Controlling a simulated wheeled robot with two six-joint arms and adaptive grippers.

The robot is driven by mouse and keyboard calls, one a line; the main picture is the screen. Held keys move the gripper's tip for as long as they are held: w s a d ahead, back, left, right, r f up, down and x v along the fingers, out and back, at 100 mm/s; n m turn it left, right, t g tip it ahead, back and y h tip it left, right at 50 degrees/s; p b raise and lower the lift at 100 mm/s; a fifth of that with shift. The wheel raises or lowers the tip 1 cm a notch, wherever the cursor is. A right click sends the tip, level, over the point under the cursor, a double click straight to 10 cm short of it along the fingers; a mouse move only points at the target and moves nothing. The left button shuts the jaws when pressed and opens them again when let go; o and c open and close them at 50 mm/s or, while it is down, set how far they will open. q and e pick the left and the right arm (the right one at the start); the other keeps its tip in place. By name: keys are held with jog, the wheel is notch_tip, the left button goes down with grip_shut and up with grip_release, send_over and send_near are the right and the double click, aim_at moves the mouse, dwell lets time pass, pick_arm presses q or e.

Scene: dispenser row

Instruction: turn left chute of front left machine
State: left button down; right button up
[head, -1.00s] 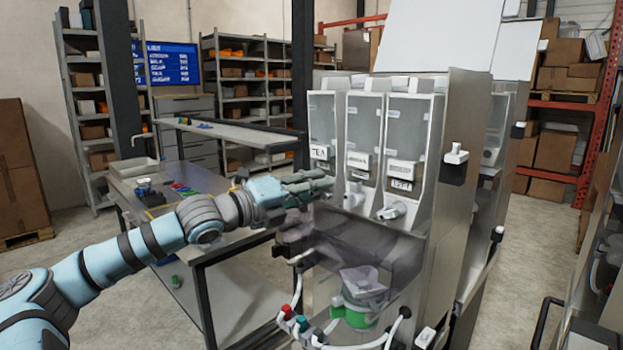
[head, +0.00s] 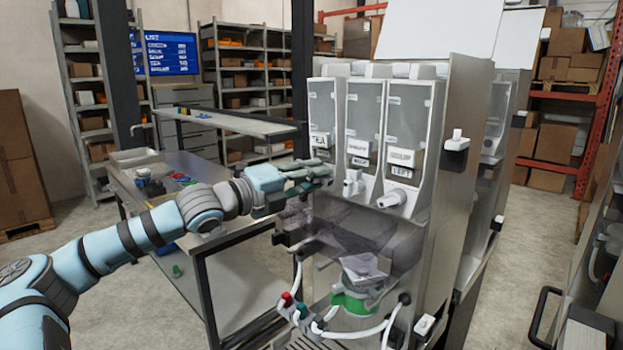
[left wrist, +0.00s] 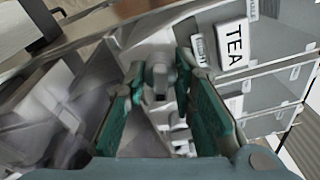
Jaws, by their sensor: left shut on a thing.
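The front left machine (head: 462,110) has three clear canisters, the left one labelled TEA (head: 320,140). My left gripper (head: 322,174) is at the left chute, below the TEA canister, and its fingers hide that chute in the head view. In the left wrist view, the pale chute (left wrist: 160,82) sits between the two green fingers, and the gripper (left wrist: 160,68) is shut on it. The middle chute (head: 352,185) and right chute (head: 392,198) are free and just right of the fingers. My right gripper is not in view.
A dark see-through hood (head: 355,235) and a green-based container (head: 352,303) are below the chutes. White hoses (head: 365,330) curve at the machine's front. A metal workbench (head: 235,255) stands left, under my left arm. A second machine (head: 497,125) is behind at right.

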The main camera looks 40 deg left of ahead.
pick_arm(q)
jog(key=n, duration=0.6)
jog(key=shift+b, duration=0.35)
jog(key=n+b, duration=0.1)
jog(key=n, duration=0.5)
jog(key=shift+t, duration=0.3)
jog(key=n+b, duration=0.1)
jog(key=n, duration=0.4)
jog(key=shift+f+n, duration=0.1)
jog(key=shift+n, duration=0.2)
jog(key=shift+n+y+b, duration=0.4)
jog(key=shift+n+b, duration=0.25)
jog(key=shift+n, duration=1.75)
jog(key=c, duration=1.7)
grip_release()
